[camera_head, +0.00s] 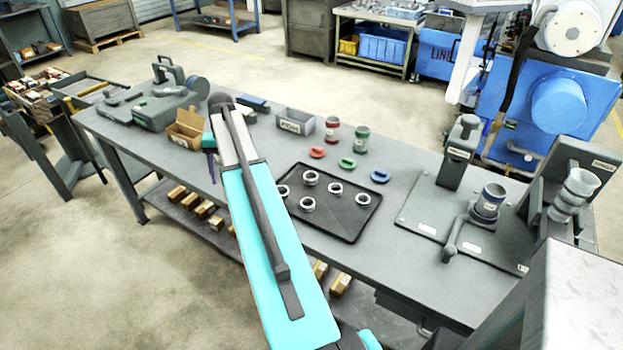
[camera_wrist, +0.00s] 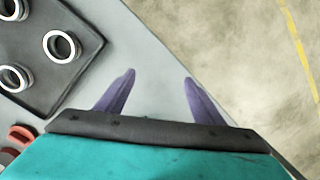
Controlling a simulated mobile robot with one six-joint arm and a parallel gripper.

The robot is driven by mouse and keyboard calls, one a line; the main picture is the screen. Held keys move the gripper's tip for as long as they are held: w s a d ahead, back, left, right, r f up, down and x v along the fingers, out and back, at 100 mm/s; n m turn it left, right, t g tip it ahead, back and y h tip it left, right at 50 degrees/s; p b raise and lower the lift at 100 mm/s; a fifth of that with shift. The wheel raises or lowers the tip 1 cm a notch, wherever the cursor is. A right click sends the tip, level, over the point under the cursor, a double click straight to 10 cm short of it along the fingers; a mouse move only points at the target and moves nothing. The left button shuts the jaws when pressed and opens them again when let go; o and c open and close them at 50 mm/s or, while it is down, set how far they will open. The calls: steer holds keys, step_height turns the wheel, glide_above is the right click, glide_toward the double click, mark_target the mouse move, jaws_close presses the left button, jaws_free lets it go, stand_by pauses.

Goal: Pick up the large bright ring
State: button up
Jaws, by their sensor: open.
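Several rings lie apart on a black tray (camera_head: 338,222) on the workbench, including a bright silver ring (camera_head: 311,183) at the back and another bright ring (camera_head: 307,208) near the front. I cannot tell surely which one is the large ring. In the wrist view, a bright ring (camera_wrist: 62,61) and a second ring (camera_wrist: 14,90) lie on the tray at left, with a third cut off by the frame's corner. My gripper (camera_wrist: 159,78) is open and empty, left of the tray in the head view, with the bench edge and floor beneath it. My arm hides the tray's left part.
Red, green and blue pieces (camera_head: 346,163) lie behind the tray, near a red cup (camera_head: 332,130) and a green cup (camera_head: 361,140). A grey bin (camera_head: 295,123) and a cardboard box (camera_head: 186,130) stand farther back. A grinder fixture (camera_head: 487,205) stands at right.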

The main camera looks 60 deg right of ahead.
steer(key=s+d+r+m, duration=0.4)
steer(key=s+d+r, duration=0.2)
steer(key=s+d, duration=0.5)
step_height(320, 180, up, 4)
steer(key=m+h+b, duration=0.1)
steer(key=m, duration=0.2)
glide_above(311, 173)
steer(key=s+a, duration=0.2)
steer(key=shift+w+a, duration=0.1)
steer(key=shift+w, duration=0.2)
steer(key=shift+f, duration=0.15)
steer(key=shift+f+p, duration=0.75)
steer(key=shift+f, duration=3.45)
steer(key=shift+f, duration=0.1)
steer(key=shift+w+f+p, duration=0.15)
steer(key=shift+f+p, duration=0.95)
steer(key=shift+f, duration=1.4)
